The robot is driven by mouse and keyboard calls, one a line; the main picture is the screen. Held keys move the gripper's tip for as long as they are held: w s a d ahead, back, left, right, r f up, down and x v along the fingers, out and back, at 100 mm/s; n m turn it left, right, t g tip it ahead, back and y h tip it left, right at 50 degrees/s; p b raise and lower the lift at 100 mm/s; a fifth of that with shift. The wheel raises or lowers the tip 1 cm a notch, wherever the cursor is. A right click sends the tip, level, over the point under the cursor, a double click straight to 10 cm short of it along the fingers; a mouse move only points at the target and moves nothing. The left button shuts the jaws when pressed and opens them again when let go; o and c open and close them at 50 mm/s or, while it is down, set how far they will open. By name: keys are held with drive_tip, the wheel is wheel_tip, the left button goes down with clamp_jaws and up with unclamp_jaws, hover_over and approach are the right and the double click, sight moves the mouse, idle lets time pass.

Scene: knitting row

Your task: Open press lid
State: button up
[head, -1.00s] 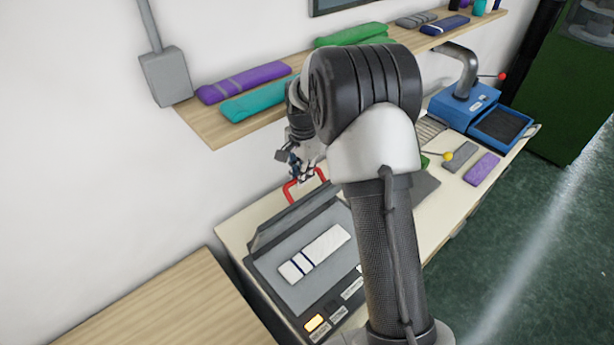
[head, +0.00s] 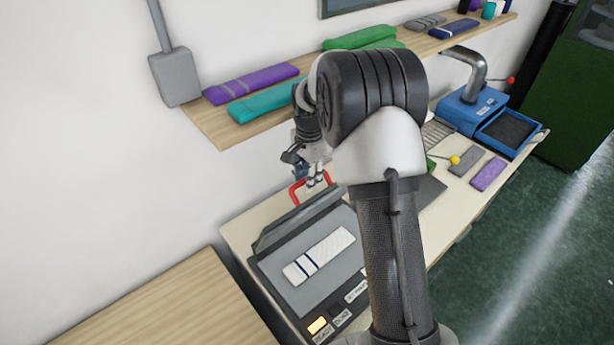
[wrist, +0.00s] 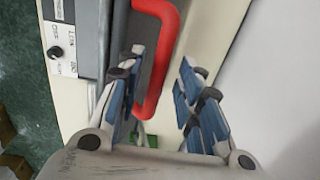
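The press (head: 325,306) is a grey machine on the bench. A white knitted piece with navy stripes (head: 332,250) lies flat on its exposed bed. The lid (head: 297,221) stands raised along the far side, seen nearly edge-on. Its red handle (head: 297,191) juts out behind it. My gripper (head: 317,181) is at the handle. In the wrist view my gripper (wrist: 158,100) is open, with blue-padded fingers spread on both sides of the red handle (wrist: 166,50). The handle lies nearer the left finger. I cannot tell whether they touch.
A wall shelf (head: 222,133) with folded knits, including a purple one (head: 252,83), hangs above the bench. A blue machine (head: 470,112) stands at the bench's far end. A yellow-knobbed lever (head: 455,160) and a purple swatch (head: 488,174) are nearer. A wooden table (head: 165,310) is front left.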

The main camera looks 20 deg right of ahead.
wheel_tip(320, 180, up, 12)
drive_tip(key=shift+s, duration=0.25)
idle(0.3)
drive_tip(key=shift+d, duration=0.1)
